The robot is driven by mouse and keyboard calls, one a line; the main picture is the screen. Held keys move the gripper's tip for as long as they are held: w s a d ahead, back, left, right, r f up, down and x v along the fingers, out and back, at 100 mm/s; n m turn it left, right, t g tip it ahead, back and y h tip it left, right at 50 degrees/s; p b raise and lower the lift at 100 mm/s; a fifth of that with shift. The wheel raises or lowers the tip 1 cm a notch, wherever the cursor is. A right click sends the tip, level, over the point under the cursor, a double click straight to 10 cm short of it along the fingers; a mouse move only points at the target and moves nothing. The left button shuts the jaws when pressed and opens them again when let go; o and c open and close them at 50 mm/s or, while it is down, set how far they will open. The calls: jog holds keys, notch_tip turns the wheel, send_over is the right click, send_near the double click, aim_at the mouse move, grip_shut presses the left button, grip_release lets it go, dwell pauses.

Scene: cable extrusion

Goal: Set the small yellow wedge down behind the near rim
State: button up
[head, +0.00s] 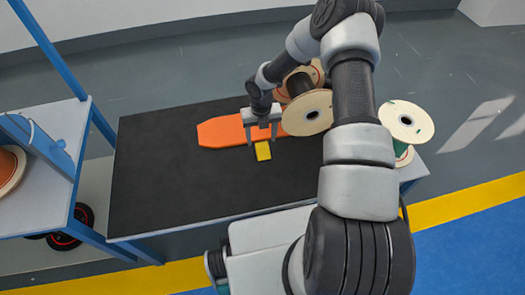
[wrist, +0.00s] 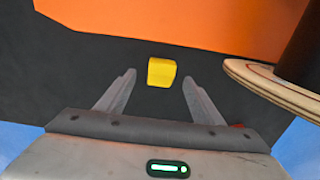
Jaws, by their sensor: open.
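The small yellow wedge (head: 263,151) lies on the black mat, close to the near edge of an orange board. In the wrist view the wedge (wrist: 162,72) shows just past the fingertips, in line with the gap between them. My gripper (head: 261,139) is open, pointing down by the wedge, with nothing held. A spool with a pale wooden near rim (head: 306,113) and dark core stands to the right of the gripper, partly hidden by my arm. A spool rim (wrist: 250,80) also shows at the right of the wrist view.
The orange board (head: 220,131) lies flat behind the wedge. Another spool with green winding (head: 405,121) stands at the right, beyond my arm. A blue-framed shelf (head: 45,150) with an orange spool is at the left. The mat's left and front (head: 160,190) are clear.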

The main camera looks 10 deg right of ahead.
aim_at(262, 147)
jog(key=f, duration=0.4)
jog(key=shift+s+d+f+b, duration=0.15)
jog(key=shift+s+b, duration=0.1)
jog(key=shift+b, duration=0.15)
jog(key=shift+c, duration=0.4)
jog(key=c, duration=1.2)
jog(key=shift+r, duration=0.25)
